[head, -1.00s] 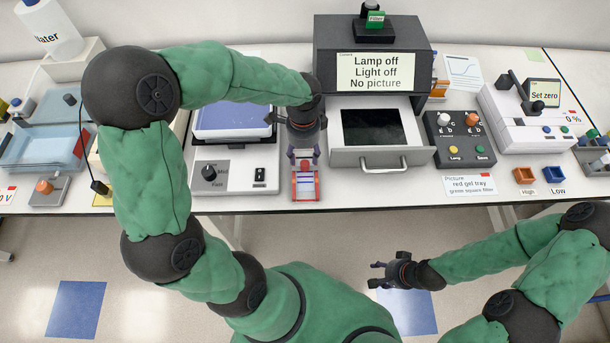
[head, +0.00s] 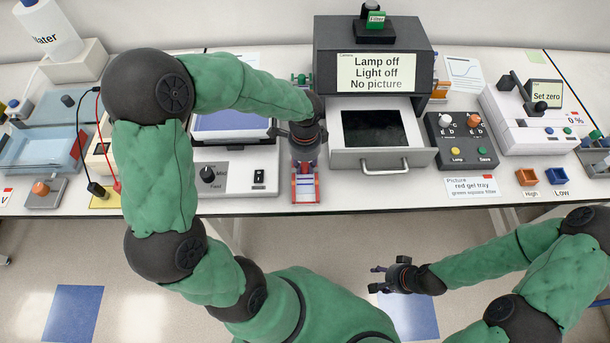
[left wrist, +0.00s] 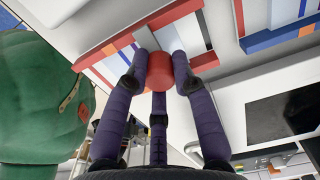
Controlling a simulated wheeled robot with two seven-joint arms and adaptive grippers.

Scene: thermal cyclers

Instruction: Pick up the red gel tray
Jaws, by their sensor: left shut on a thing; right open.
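The red gel tray (head: 305,192) lies at the table's front edge in the head view, with red ends and a pale middle. In the left wrist view the red gel tray (left wrist: 122,52) has a red cylindrical knob (left wrist: 160,70) on it. My left gripper (head: 305,166) is above the tray's far part, its fingers (left wrist: 160,62) shut around the red knob. The fingers hide part of the tray, and I cannot tell whether it is clear of the table. My right gripper (head: 380,279) is open and empty, in front of the table.
An open drawer (head: 383,160) of the dark imaging box (head: 335,65) is just right of my left gripper. A control box with a dark knob (head: 235,178) is to the left. In the left wrist view another blue-and-orange-edged tray (left wrist: 275,35) shows at upper right.

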